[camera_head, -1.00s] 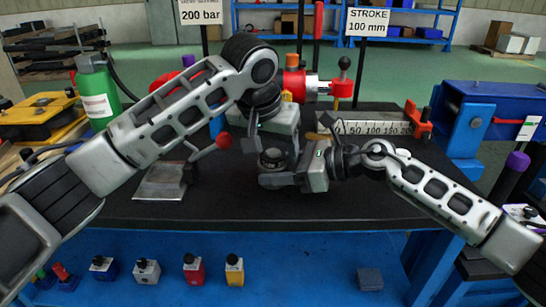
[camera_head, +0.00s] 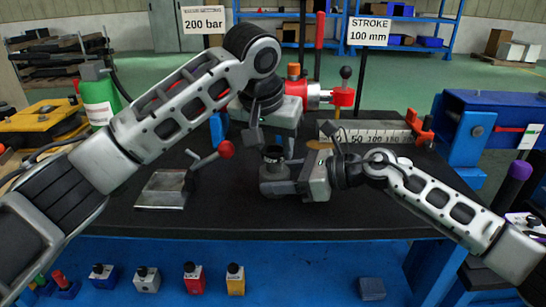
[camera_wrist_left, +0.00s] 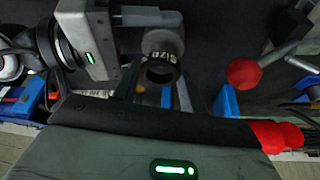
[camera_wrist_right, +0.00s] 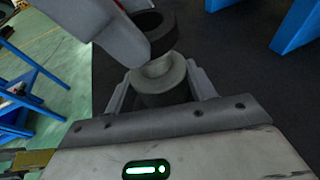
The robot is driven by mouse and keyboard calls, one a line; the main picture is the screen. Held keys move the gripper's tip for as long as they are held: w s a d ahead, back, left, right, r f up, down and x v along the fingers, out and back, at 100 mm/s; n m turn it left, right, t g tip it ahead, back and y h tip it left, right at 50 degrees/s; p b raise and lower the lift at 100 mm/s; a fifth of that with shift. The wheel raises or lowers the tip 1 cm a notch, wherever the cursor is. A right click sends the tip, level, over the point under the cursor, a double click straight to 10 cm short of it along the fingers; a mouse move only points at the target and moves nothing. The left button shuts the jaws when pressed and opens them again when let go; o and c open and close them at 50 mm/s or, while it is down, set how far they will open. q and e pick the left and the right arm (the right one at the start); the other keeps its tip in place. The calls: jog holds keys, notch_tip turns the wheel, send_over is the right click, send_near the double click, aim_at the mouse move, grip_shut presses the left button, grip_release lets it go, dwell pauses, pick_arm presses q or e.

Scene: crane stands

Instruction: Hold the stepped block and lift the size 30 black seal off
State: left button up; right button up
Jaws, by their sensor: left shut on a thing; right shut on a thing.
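The black size 30 seal (camera_wrist_left: 160,70) is a dark ring with pale lettering, seen between my left gripper's fingers (camera_wrist_left: 157,92) in the left wrist view. My left gripper (camera_head: 272,148) is shut on it, above the stepped block. The seal also shows in the right wrist view (camera_wrist_right: 155,28), beyond the block's top and partly hidden by my left gripper. The grey stepped block (camera_wrist_right: 163,88) stands between my right gripper's fingers (camera_wrist_right: 162,88), which are shut on it. In the head view my right gripper (camera_head: 276,180) holds the block over the black table, coming from the right.
A grey plate (camera_head: 162,190) and a red-knobbed lever (camera_head: 224,149) are left of the block. A ruler (camera_head: 365,133) and a red-and-silver cylinder (camera_head: 318,95) stand behind. The front of the black tabletop (camera_head: 270,220) is clear.

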pick_arm(q)
notch_tip(320, 180, up, 7)
pick_arm(e)
jog(key=o, duration=1)
